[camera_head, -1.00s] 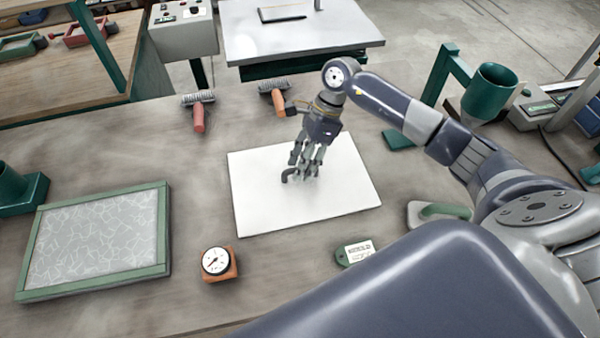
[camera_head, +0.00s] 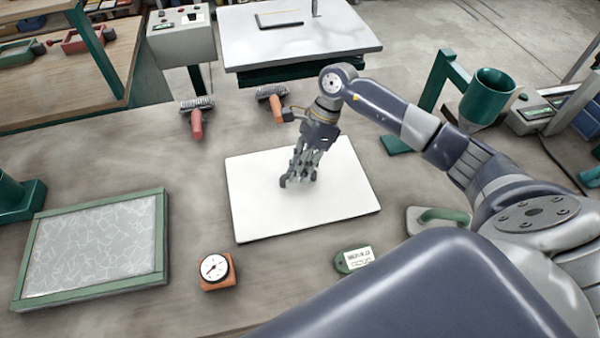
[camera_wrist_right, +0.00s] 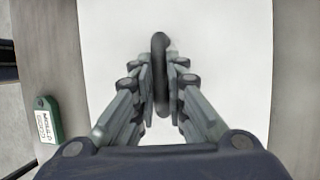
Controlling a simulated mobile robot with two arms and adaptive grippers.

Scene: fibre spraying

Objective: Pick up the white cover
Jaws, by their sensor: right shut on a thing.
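The white cover (camera_head: 342,188) is a flat, rectangular white panel in the middle of the table in the head view. In the right wrist view the cover (camera_wrist_right: 230,50) fills most of the picture. A dark handle (camera_wrist_right: 160,75) stands at its middle. My right gripper (camera_head: 299,181) is over the cover's middle in the head view. In the right wrist view my right gripper (camera_wrist_right: 161,98) is shut on the handle, with a finger on each side. I cannot tell whether the cover lies on the table or is slightly raised. My left gripper is not in view.
A green-framed panel (camera_head: 163,240) with a fibre-like pattern lies at the left. A dial gauge (camera_head: 216,270), a green tag (camera_head: 354,260) and a trowel (camera_head: 440,218) lie near the front. Two rollers (camera_head: 196,118) (camera_head: 274,102) lie behind the cover. A green funnel stand (camera_head: 490,95) is at right.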

